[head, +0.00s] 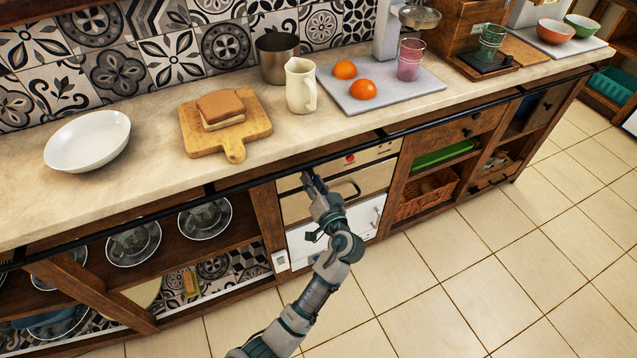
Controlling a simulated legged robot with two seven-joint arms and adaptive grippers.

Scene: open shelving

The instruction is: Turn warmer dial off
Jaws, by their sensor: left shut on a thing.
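The warmer (376,178) is a cream-fronted appliance set into the cabinet under the counter, with a dark handle (347,190) and a small red spot (350,158) on its upper panel. My left gripper (307,178) is at the left part of this panel, shut on what appears to be the warmer dial. The fingers cover the dial, so its setting cannot be seen. My left arm reaches up from the bottom of the head view. My right gripper is not in view.
A dark rail (430,122) runs along the counter edge just above the warmer. A white appliance front (365,218) is below it. Open shelves with glass bowls (205,217) are left, and a wicker basket (428,194) is right. The tiled floor (480,265) is clear.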

